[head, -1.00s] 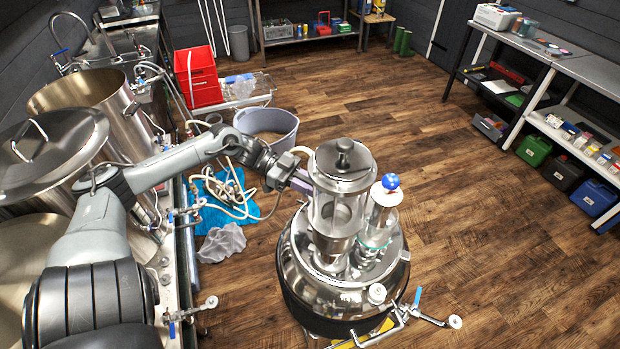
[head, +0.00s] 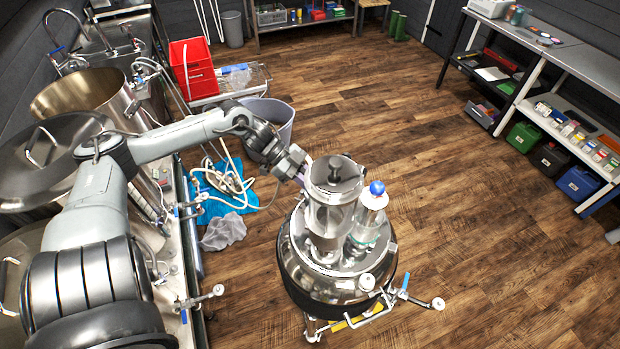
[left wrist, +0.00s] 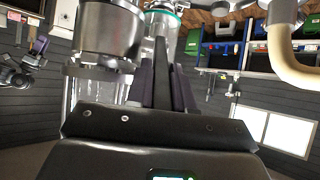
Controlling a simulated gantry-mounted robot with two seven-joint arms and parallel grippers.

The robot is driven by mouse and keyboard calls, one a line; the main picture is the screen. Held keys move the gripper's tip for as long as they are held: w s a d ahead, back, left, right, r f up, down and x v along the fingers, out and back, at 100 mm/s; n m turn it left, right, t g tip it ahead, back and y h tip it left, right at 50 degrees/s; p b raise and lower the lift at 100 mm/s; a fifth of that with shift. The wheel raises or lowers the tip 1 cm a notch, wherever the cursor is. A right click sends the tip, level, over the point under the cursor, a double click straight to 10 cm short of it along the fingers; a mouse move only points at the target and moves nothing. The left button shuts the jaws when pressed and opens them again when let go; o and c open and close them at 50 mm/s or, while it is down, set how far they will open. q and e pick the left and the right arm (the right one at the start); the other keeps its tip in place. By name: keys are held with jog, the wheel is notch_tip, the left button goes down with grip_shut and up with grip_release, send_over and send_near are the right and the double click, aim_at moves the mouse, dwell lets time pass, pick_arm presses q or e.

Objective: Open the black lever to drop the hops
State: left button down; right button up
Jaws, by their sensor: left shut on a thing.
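The hop dropper (head: 332,210), a glass and steel cylinder with a steel lid and black knob, stands upright on the round steel tank (head: 310,270). My left gripper (head: 302,178) is at the dropper's upper left side in the head view. In the left wrist view, my gripper's dark fingers (left wrist: 165,85) are shut on a narrow black bar (left wrist: 160,65), which looks like the black lever. The steel body (left wrist: 108,32) is close beside it there. In the head view the lever is hidden by the gripper. My right gripper is not in view.
A sight glass with a blue ball (head: 377,188) stands beside the dropper. Steel kettles (head: 85,95) and a lid (head: 45,155) are on the left. A hose lies on a blue cloth (head: 215,205). Open wooden floor (head: 470,230) lies to the right.

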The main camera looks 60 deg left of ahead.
pick_arm(q)
jog(key=shift+r, duration=0.1)
dwell(0.5)
jog(key=c, duration=1.1)
grip_release()
jog(key=shift+v, duration=5.35)
